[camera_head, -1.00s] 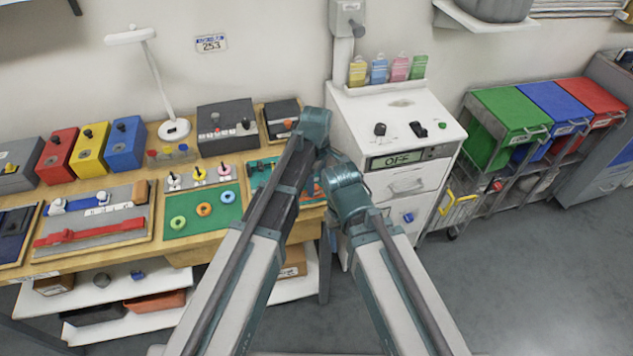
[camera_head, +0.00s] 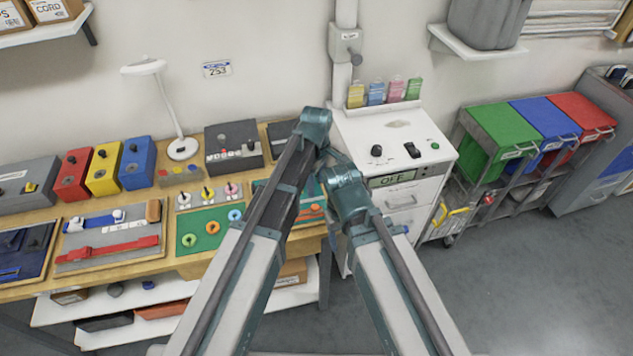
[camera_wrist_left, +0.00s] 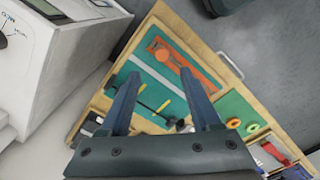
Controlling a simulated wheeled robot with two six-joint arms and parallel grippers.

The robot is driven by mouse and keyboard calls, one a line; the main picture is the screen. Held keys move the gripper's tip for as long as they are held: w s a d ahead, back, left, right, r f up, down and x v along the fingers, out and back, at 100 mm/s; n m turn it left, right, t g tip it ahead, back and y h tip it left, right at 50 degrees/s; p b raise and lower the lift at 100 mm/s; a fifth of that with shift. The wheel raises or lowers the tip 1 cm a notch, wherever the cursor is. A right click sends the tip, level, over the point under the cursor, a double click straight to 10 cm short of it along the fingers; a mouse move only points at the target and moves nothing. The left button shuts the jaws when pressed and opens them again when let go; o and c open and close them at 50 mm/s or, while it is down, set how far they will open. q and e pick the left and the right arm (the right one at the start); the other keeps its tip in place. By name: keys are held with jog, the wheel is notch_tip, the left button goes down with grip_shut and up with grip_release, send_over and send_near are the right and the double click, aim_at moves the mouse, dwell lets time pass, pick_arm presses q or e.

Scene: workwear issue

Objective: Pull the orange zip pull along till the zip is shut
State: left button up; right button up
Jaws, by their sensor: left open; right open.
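I cannot make out the orange zip pull or its zip for certain. A dark navy panel (camera_head: 18,262) lies at the left end of the bench, cut by the picture edge; no orange shows on it. In the left wrist view an orange piece (camera_wrist_left: 176,57) lies on a board with a teal panel (camera_wrist_left: 150,79); I cannot tell whether it belongs to a zip. My left gripper (camera_wrist_left: 160,98) is open and empty, apart from that board. In the head view its jaws are hidden by my arm. My right gripper is not visible.
The wooden bench (camera_head: 185,266) holds red, yellow and blue boxes, a lamp (camera_head: 180,149), a strap board (camera_head: 110,240) and a green ring board (camera_head: 204,222). A white cabinet (camera_head: 405,170) stands at its right end. The floor (camera_head: 520,290) at the right is clear.

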pick_arm(q)
notch_tip(320, 180, up, 4)
jog(key=p, duration=0.2)
jog(key=shift+p, duration=0.4)
pick_arm(e)
notch_tip(320, 180, up, 4)
